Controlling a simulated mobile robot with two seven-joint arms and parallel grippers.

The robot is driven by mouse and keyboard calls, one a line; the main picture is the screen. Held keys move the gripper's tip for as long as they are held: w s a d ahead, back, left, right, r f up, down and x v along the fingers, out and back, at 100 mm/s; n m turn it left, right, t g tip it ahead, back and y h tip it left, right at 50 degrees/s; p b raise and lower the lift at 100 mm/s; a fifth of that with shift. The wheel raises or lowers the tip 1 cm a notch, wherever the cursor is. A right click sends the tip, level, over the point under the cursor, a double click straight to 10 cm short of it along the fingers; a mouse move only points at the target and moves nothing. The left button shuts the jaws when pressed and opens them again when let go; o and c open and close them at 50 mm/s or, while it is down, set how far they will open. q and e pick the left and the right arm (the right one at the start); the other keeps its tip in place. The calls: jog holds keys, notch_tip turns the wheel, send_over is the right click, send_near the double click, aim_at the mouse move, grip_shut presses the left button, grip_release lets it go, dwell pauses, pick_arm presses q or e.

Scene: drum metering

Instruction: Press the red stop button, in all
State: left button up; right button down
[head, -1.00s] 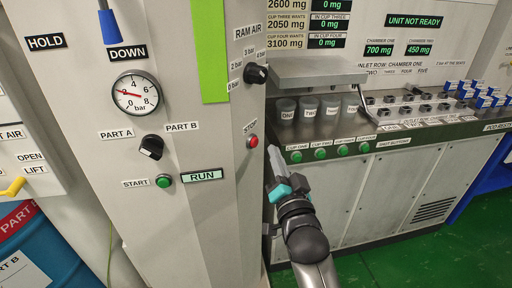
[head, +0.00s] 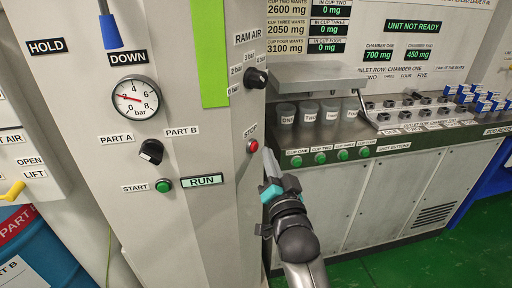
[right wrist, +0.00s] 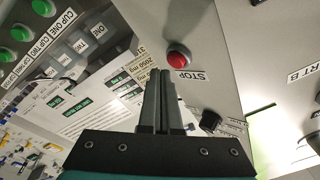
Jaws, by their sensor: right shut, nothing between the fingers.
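The red stop button (head: 253,146) sits on the narrow side face of the grey cabinet, under a STOP label. It also shows in the right wrist view (right wrist: 178,57), just beyond the fingertips and a little to their right. My right gripper (head: 267,152) is shut and empty, its fingertips close to the right of the button in the head view. In the right wrist view the shut fingers (right wrist: 161,74) appear apart from the button, though the exact gap is hard to tell. My left gripper is not in view.
A green start button (head: 163,186) and RUN display (head: 202,180) are on the cabinet front. The ram air knob (head: 255,78) is above the stop button. A bench with grey cups (head: 308,111) and green shot buttons (head: 343,155) stands to the right.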

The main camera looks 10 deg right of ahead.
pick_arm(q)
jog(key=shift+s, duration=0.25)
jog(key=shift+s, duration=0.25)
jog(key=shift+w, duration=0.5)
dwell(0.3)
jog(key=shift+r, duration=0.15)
pick_arm(e)
jog(key=shift+w+a, duration=0.3)
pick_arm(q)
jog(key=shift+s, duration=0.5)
pick_arm(e)
jog(key=shift+w+a, duration=0.15)
